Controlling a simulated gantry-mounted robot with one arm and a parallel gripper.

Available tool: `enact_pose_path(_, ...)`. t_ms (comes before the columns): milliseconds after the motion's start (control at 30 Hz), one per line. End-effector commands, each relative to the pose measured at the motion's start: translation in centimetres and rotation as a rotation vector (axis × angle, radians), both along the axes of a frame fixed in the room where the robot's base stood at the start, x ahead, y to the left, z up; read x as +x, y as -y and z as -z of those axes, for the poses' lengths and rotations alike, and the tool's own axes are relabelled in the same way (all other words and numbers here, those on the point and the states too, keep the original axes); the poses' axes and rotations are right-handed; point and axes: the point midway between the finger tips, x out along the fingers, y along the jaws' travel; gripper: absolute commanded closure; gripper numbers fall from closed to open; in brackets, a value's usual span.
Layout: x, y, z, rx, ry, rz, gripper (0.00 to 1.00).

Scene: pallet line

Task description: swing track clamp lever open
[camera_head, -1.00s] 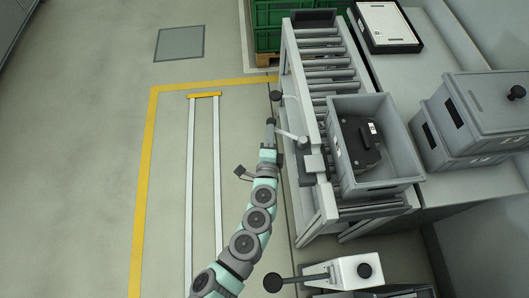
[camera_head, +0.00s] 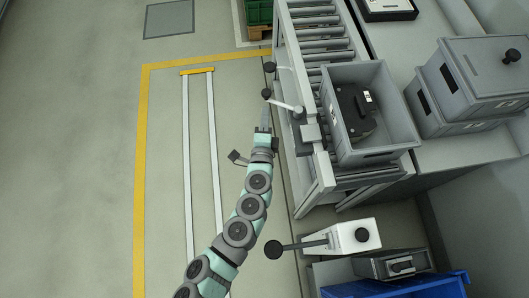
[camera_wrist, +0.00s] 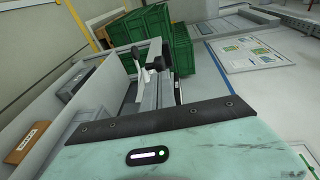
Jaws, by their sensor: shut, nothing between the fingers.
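In the head view, two levers with black knobs stick out from the left side of the roller conveyor. The nearer lever (camera_head: 283,103) has a pale arm running from its knob toward a grey block on the frame. The farther lever (camera_head: 270,67) sits above it. A third lever (camera_head: 302,245) projects left from a white box at the lower right. Which is the track clamp lever is not clear. My gripper (camera_head: 265,118) is shut and empty, just below the nearer knob and apparently apart from it. The wrist view shows dark knobs (camera_wrist: 158,62) ahead; the fingertips are hidden there.
A grey bin (camera_head: 407,150) holding a black part stands on the roller conveyor (camera_head: 318,40). Grey lidded boxes (camera_head: 485,75) stand at right. A blue crate (camera_head: 440,286) lies at lower right. Floor left of the yellow line (camera_head: 141,160) is clear.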

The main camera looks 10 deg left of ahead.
Motion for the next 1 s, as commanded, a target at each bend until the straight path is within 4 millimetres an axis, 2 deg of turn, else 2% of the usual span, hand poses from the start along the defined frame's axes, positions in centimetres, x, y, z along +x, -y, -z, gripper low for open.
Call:
enact_pose_path(100, -2.8, 0.3, -0.2, 0.000, -0.003, -0.001, 1.00)
enact_pose_path(600, -13.6, 1.8, -1.6, -0.003, -0.005, -0.005, 1.00)
enact_pose_path(800, -17.0, 2.2, -2.1, -0.002, -0.005, -0.007, 1.00)
enact_pose_path(1000, -18.8, 2.6, -2.5, -0.001, -0.001, -0.004, 1.00)
